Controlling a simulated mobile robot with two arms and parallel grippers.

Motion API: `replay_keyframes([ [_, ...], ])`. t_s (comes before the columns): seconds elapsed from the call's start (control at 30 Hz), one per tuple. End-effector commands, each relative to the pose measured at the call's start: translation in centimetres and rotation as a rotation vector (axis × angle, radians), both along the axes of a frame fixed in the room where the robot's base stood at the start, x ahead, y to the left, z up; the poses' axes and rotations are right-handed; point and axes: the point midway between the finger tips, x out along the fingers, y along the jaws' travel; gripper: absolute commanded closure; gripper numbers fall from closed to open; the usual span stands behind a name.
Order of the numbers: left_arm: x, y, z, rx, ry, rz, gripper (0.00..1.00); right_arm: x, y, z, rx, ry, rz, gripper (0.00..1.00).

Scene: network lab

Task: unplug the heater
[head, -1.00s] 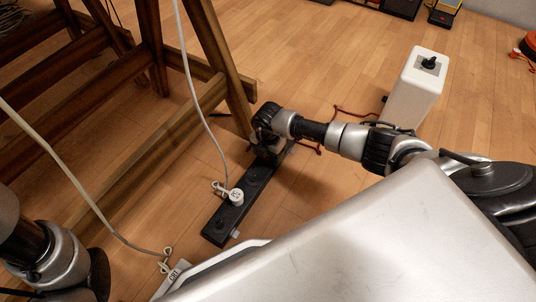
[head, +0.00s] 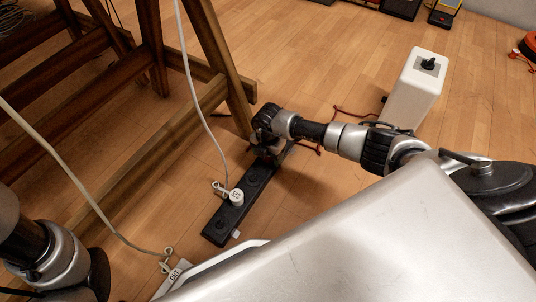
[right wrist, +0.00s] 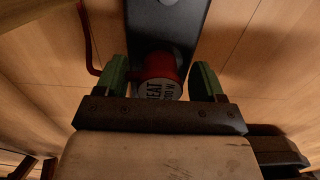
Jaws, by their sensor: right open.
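The heater's red plug (right wrist: 160,78), with a pale end face reading "HEAT", sits at the black power strip (right wrist: 165,25). My right gripper (right wrist: 164,82) is open, its green fingers on either side of the plug with a gap visible on each side. In the head view the right gripper (head: 267,152) points down at the strip's far end (head: 222,222), and the arm largely hides the plug. A red cord (head: 345,110) lies on the floor toward a white box with a black knob (head: 415,88), apparently the heater. My left gripper is not visible; only its arm shows at lower left.
A white plug (head: 236,196) with a white cord sits on the strip. A wooden trestle frame (head: 225,70) stands close behind the strip.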

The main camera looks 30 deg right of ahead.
Motion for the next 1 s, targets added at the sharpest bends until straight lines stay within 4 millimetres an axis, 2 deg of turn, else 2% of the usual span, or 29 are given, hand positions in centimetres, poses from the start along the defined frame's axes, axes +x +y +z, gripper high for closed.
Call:
replay_keyframes([
  [0.53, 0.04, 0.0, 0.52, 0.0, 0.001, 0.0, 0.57, 0.0, 0.0, -0.01, 0.0, 0.0, 0.0, 0.32],
  [0.93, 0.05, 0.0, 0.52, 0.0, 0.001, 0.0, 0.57, 0.0, 0.01, 0.0, 0.0, 0.0, 0.0, 0.94],
  [1.0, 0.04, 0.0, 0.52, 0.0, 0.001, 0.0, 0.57, 0.01, 0.02, 0.03, 0.0, 0.0, 0.0, 0.95],
])
